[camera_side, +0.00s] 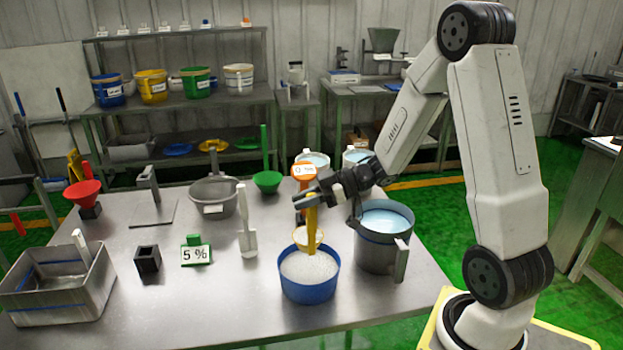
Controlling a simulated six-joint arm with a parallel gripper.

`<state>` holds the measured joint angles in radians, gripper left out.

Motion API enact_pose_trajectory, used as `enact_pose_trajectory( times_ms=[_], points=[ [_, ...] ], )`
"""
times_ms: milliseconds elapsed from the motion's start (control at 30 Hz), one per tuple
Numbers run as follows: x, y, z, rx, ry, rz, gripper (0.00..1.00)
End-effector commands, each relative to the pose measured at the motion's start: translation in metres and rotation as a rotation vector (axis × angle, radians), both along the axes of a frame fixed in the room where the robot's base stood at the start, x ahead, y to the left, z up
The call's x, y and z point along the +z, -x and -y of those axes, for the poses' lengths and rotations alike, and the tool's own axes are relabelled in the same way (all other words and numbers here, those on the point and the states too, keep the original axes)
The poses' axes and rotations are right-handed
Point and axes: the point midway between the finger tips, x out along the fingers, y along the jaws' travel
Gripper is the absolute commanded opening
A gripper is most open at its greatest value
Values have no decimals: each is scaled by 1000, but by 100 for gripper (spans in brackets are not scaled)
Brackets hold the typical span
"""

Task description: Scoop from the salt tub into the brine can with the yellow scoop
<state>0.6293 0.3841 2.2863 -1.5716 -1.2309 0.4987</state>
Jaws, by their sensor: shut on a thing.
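My gripper (313,196) is shut on the upright handle of the yellow scoop (312,228). The scoop hangs handle up, with its head low at the salt tub (308,290). The tub is blue and holds white grains. I cannot tell whether the scoop head touches the salt. The grey metal can with pale blue liquid (383,252), which looks like the brine can, stands right of the tub, with a handle on its right side. My gripper is above and left of this can's rim.
An orange-topped device (303,172) stands behind the scoop. A white scoop or brush (247,235), a green "5 %" sign (196,252), a small black box (147,260) and a metal bin (60,285) are to the left. Two more liquid-filled vessels stand behind my gripper.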

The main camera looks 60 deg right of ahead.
Motion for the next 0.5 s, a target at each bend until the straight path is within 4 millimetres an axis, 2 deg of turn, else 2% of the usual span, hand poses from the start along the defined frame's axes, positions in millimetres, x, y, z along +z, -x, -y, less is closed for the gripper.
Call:
enact_pose_trajectory(
  times_ms=[233, 500],
  points=[
    [6, -13, -8, -47, 1, 2, 0],
    [20, -42, -25, -181, 0, 4, 0]
  ],
)
